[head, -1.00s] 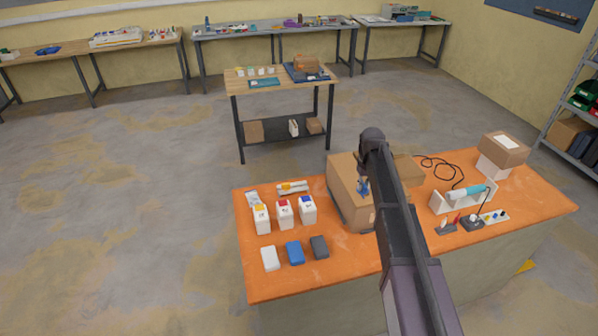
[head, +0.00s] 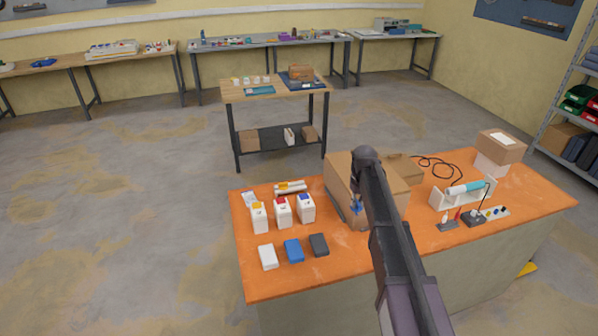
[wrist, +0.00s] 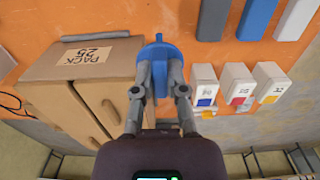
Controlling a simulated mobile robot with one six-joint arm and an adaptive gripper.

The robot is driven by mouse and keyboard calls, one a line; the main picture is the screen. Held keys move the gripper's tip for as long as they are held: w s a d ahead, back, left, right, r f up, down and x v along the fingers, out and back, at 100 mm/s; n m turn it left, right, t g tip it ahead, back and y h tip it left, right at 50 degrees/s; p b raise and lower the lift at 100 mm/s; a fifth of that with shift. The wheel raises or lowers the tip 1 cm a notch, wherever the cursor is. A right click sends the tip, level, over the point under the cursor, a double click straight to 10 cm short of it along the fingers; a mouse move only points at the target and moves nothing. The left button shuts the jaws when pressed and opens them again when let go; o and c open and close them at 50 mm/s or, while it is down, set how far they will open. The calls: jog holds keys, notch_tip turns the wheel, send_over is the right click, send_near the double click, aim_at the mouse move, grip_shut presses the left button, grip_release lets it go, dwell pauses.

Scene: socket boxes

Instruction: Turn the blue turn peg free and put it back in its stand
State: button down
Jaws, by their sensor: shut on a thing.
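My gripper (wrist: 160,82) is shut on the blue turn peg (wrist: 159,50), which sticks out past the fingertips in the wrist view. In the head view the peg (head: 357,206) shows as a small blue shape below my arm's end, in front of the brown cardboard box (head: 341,178). I cannot tell whether peg and box touch. Three white boxes stand left of it, with a blue mark (head: 306,209), a red mark (head: 283,213) and a yellow mark (head: 259,218) on top. Which of these, if any, is the peg's stand is unclear.
White, blue and dark grey blocks (head: 293,251) lie on the orange table (head: 350,268) in front of the white boxes. A white holder with a teal cylinder (head: 466,188), small tools and a black cable lie right. The table's front middle is clear.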

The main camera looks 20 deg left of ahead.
notch_tip(320, 180, down, 7)
jog(key=b, duration=0.6)
jog(key=shift+s+f, duration=0.1)
